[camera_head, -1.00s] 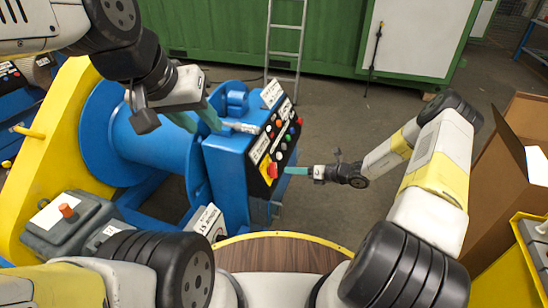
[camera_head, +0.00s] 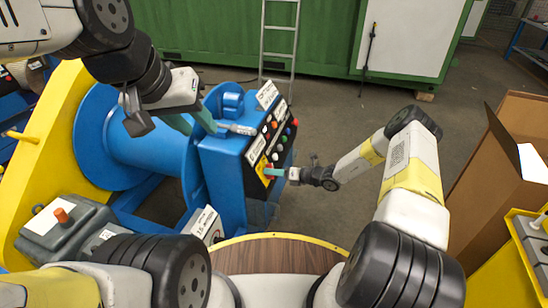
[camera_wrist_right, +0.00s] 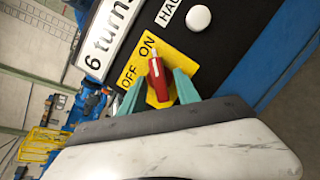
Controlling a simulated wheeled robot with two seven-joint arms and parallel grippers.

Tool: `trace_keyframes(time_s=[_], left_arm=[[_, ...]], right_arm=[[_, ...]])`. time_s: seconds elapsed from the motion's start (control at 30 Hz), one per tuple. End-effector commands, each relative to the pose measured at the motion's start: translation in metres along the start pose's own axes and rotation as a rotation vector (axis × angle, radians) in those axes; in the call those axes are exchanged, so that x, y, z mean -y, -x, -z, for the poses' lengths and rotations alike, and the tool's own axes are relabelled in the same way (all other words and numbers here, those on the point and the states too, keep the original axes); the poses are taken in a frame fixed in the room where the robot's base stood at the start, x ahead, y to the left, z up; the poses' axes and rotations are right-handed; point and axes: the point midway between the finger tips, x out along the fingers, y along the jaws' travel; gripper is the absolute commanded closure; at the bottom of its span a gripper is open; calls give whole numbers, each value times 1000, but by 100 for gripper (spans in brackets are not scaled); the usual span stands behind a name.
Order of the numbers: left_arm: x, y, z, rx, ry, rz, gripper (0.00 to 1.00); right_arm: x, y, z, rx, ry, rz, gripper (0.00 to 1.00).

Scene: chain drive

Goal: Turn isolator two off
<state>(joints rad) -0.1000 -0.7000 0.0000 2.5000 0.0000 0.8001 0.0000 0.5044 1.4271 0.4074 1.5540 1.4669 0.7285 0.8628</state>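A red rotary handle (camera_wrist_right: 158,82) with a white tip sits on a yellow plate (camera_wrist_right: 160,43) marked OFF and ON. The tip points toward ON. The plate is on the black front panel of a blue box (camera_head: 221,172); I cannot read which isolator number it is. My right gripper (camera_wrist_right: 160,90) has its teal fingers on either side of the handle, apart from each other, with small gaps to it; it also shows at the panel in the head view (camera_head: 274,172). My left gripper (camera_head: 194,122) is open and empty, its fingers above the box's left edge beside the blue drum.
A blue drum (camera_head: 145,140) and yellow frame (camera_head: 45,130) stand left of the box. Several coloured buttons (camera_head: 282,136) are on the panel above the handle. A cardboard box (camera_head: 490,180) stands at the right. A wooden top (camera_head: 275,256) is in front; open floor lies behind.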

Motion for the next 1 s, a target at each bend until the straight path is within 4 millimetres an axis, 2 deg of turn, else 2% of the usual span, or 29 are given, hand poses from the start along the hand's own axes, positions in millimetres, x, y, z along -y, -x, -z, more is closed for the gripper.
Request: trace_keyframes(time_s=[0.03,0.23,0.67,1.0], left_arm=[[0,0,0,0,0,0,64],[0,0,0,0,0,0,64],[0,0,0,0,0,0,64],[0,0,0,0,0,0,64]], right_arm=[[0,0,0,0,0,0,62],[0,0,0,0,0,0,100],[1,0,0,-1,43,-9,100],[2,0,1,-2,265,-59,100]])
